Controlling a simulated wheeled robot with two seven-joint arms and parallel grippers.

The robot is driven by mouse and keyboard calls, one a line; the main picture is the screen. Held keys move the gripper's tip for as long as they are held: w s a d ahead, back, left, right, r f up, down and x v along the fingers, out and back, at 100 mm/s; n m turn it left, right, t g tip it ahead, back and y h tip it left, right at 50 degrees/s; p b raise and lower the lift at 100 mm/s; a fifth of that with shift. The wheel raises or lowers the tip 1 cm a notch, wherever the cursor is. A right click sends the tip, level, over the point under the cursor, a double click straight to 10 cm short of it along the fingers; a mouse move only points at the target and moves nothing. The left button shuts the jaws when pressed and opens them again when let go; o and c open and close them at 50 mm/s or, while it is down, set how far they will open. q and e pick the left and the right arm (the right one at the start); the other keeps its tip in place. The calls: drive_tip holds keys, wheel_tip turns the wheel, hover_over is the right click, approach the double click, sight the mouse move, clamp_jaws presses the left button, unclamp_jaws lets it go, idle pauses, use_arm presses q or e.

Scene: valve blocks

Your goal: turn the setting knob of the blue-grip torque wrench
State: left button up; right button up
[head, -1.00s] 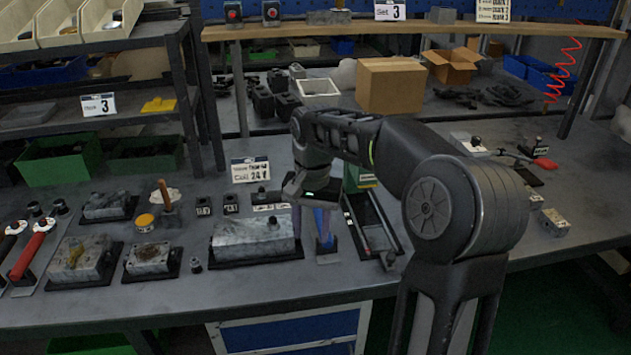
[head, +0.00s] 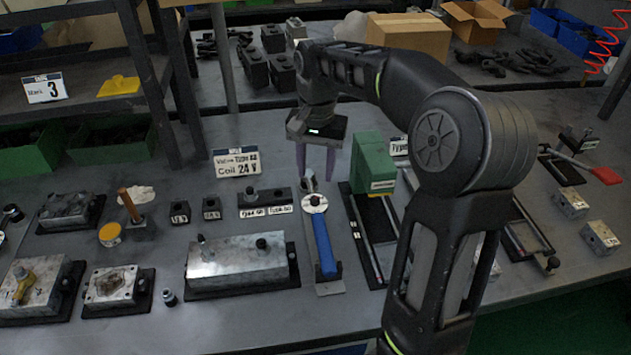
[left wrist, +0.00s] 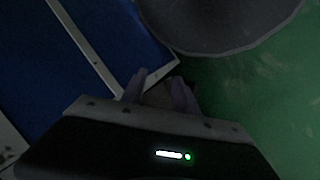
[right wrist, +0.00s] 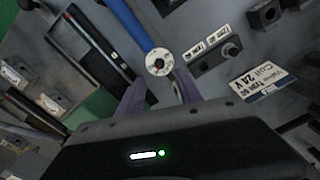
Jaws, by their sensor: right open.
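The blue-grip torque wrench (head: 322,245) lies on a grey plate on the bench in the head view, its handle end toward me. A white round dial (head: 314,203) sits at its far end, with a small metal part beyond it. My right gripper (head: 316,174) is open, pointing down over that far end. In the right wrist view, the dial (right wrist: 158,62) and part of the blue grip (right wrist: 127,20) show just past the fingers; I see no contact. My left gripper (left wrist: 158,80) is open and empty in the left wrist view, away from the wrench.
A long metal valve block (head: 235,265) stands left of the wrench. A green block on a black rail frame (head: 372,165) stands close on its right. Behind are a black fitting holder (head: 266,203) and a "Coil 24 V" card (head: 235,163).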

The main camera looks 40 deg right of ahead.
sight(315, 199)
drive_tip(key=shift+s+a, duration=0.1)
wheel_tip(315, 199, down, 8)
drive_tip(key=shift+r, duration=0.1)
idle(0.5)
drive_tip(key=shift+c, duration=0.5)
clamp_jaws()
